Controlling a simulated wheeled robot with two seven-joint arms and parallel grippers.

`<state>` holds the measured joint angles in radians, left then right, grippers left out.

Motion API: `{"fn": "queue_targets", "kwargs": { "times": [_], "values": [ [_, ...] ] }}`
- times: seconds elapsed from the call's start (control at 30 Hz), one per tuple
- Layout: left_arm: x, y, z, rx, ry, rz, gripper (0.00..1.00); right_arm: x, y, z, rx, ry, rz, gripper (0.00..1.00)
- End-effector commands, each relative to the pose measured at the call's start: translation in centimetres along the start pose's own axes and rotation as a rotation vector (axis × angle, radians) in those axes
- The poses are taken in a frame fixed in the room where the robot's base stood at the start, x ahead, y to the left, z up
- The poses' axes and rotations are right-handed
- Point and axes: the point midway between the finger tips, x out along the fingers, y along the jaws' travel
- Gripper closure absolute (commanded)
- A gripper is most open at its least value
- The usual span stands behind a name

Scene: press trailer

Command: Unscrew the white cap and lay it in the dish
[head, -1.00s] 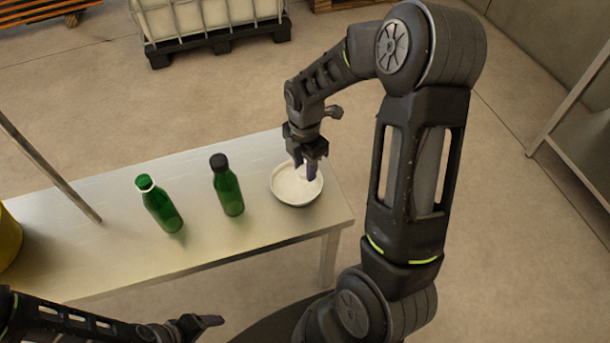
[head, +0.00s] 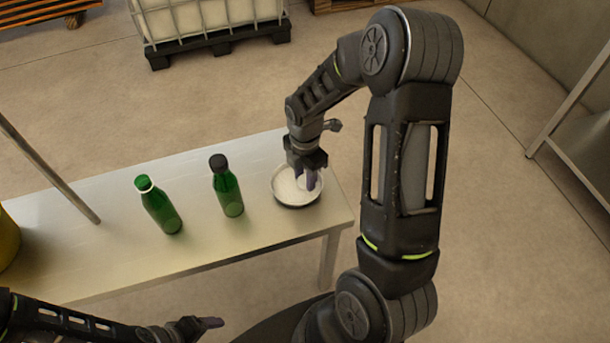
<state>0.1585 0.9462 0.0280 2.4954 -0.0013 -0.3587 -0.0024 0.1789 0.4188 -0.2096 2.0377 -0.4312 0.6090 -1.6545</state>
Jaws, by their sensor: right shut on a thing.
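My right gripper (head: 309,182) points down inside the white dish (head: 283,202) near the right end of the table. It is shut on the white cap (head: 312,178), which shows only as a pale patch beside the dark fingers and blends with the dish. A green bottle (head: 161,211) stands at the left; its top shows green with a thin white ring and no white cap over it. A second green bottle (head: 229,193) with a black cap stands between it and the dish. My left gripper (head: 212,323) is low in front of the table, away from the bottles; its jaw opening is unclear.
The pale metal table (head: 100,240) has free room around the bottles. A thin post (head: 50,170) rises at its left, near a yellow container (head: 8,238) at the picture's edge. A white caged tank (head: 205,18) stands on the floor behind.

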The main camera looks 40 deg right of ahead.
Motion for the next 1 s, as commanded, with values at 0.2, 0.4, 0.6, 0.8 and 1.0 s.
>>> {"fn": "queue_targets", "kwargs": {
  "times": [0.2, 0.4, 0.6, 0.8, 1.0],
  "values": [
    [0.1, 0.0, 0.0, 0.0, 0.0, 0.0, 0.23, 0.1, 0.0, 0.0, 0.0, 0.0, 0.0, 0.58],
    [0.0, 0.0, 0.0, 0.0, 0.0, 0.0, 0.23, -0.1, 0.0, 0.0, 0.0, 0.0, 0.0, 0.58],
    [-0.3, 0.1, 0.0, 0.0, 0.0, 0.0, 0.23, -1.5, 0.1, 0.0, 0.001, 0.0, 0.003, 0.58],
    [-0.7, 0.3, 0.0, 0.0, 0.0, 0.0, 0.23, -5.2, 0.1, 0.0, 0.001, -0.001, 0.005, 0.58],
    [-1.0, 0.4, 0.0, -0.001, 0.0, 0.0, 0.23, -9.4, 0.1, 0.0, -0.001, -0.001, 0.005, 0.58]
  ]
}}
